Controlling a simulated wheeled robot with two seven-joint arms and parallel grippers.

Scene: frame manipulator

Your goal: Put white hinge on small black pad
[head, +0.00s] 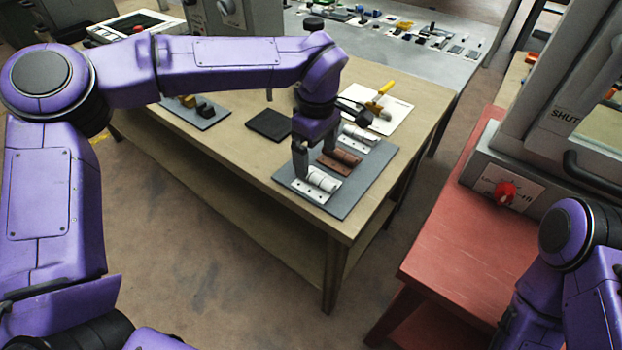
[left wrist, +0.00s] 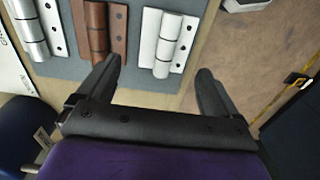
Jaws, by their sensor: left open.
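The white hinge (head: 318,184) lies at the near end of a grey mat on the wooden table. My left gripper (head: 316,160) is just above and beside it. In the left wrist view, the left gripper (left wrist: 158,82) is open, with the white hinge (left wrist: 168,44) ahead of the gap between its fingers. Nothing is between the fingers. The small black pad (head: 270,124) lies flat and bare on the table, left of the grey mat. My right gripper is out of view; only part of my right arm shows at lower right.
A brown hinge (head: 340,160) and a silver hinge (head: 358,137) lie behind the white one on the grey mat (head: 376,172). A dark pad with small blocks (head: 205,118) is at the left. A white sheet with a yellow-handled tool (head: 380,95) lies behind. A red bench (head: 450,240) stands right.

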